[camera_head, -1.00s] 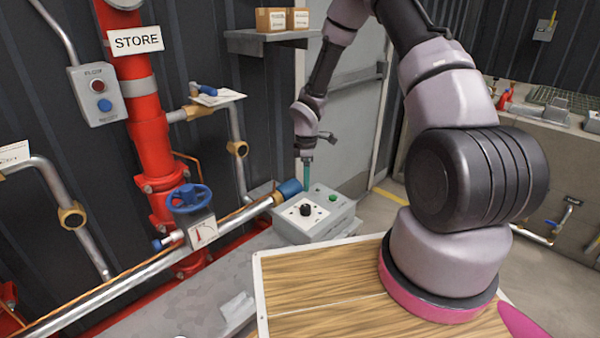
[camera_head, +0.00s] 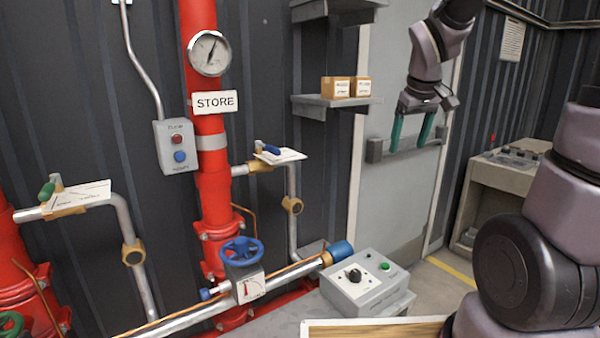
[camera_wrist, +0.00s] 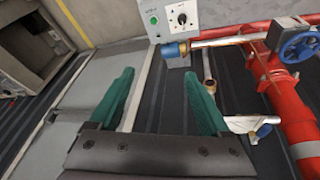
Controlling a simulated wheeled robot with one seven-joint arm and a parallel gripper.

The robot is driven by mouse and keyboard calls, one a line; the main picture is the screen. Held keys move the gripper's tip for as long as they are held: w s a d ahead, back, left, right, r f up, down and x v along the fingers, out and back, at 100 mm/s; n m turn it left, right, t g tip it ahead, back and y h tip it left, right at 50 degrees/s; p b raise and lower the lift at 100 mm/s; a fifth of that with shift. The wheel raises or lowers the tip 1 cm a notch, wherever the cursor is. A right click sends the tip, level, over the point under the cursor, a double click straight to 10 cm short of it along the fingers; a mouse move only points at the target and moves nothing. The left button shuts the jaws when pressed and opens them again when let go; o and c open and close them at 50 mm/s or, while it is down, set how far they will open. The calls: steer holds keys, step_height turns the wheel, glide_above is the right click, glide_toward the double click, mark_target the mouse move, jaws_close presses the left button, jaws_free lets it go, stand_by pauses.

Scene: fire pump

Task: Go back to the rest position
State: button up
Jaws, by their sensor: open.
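My gripper (camera_head: 411,134) is raised in front of the grey door, with its two green fingers apart and nothing between them. In the wrist view my gripper (camera_wrist: 160,100) also shows open and empty. The grey control box (camera_head: 364,283) with a black knob and a green button stands below and to the left of it, clear of the fingers. The box also shows at the top of the wrist view (camera_wrist: 168,20).
The red pipe (camera_head: 211,170), blue handwheel (camera_head: 241,251) and gauge (camera_head: 209,53) are farther left. A grey bench (camera_head: 500,190) stands at right. The space around the fingers looks free.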

steer(key=s+r+m+t+y, duration=0.1)
steer(key=s+r+m, duration=0.2)
steer(key=s, duration=0.4)
steer(key=s+a+r+m+t+y, duration=0.1)
steer(key=s+r+m+t, duration=0.1)
steer(key=s+r+m, duration=0.2)
steer(key=s+r, duration=0.2)
steer(key=s, duration=0.2)
stand_by(1.2)
